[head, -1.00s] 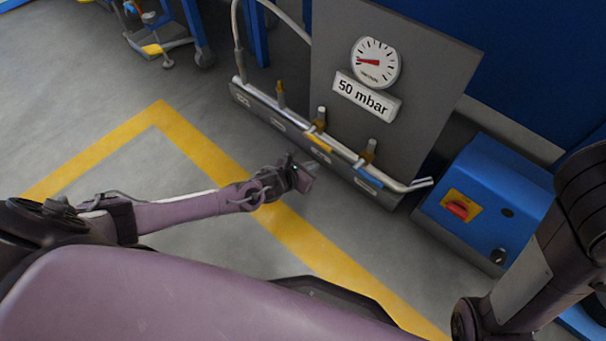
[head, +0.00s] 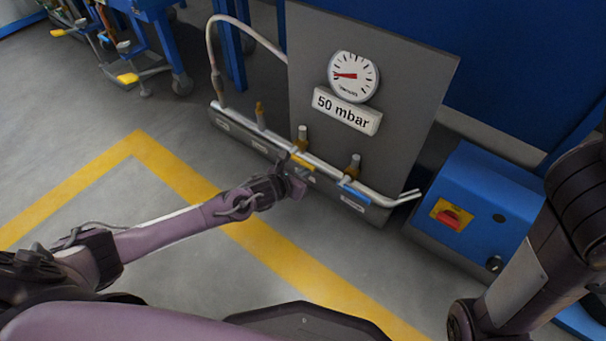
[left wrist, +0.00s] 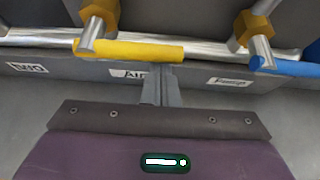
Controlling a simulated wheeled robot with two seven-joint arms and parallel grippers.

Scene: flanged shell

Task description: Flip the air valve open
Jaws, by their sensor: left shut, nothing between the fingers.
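The air valve's yellow lever (left wrist: 130,50) lies along the silver pipe in the left wrist view, reaching right from its brass-coloured valve body (left wrist: 100,18). The "Air" label (left wrist: 130,73) is just below it, partly hidden by my fingers. My left gripper (left wrist: 160,72) is shut and empty, its tips just below the right part of the yellow lever; I cannot tell whether they touch. In the head view the yellow lever (head: 303,161) is just beyond my left gripper (head: 298,184). My right gripper is out of view.
A blue lever (head: 356,195) sits to the right on the same pipe, and another valve (head: 260,112) to the left. A gauge (head: 353,76) and "50 mbar" sign (head: 347,109) are on the grey panel above. A blue box (head: 475,210) with a red switch stands right. Floor is clear in front.

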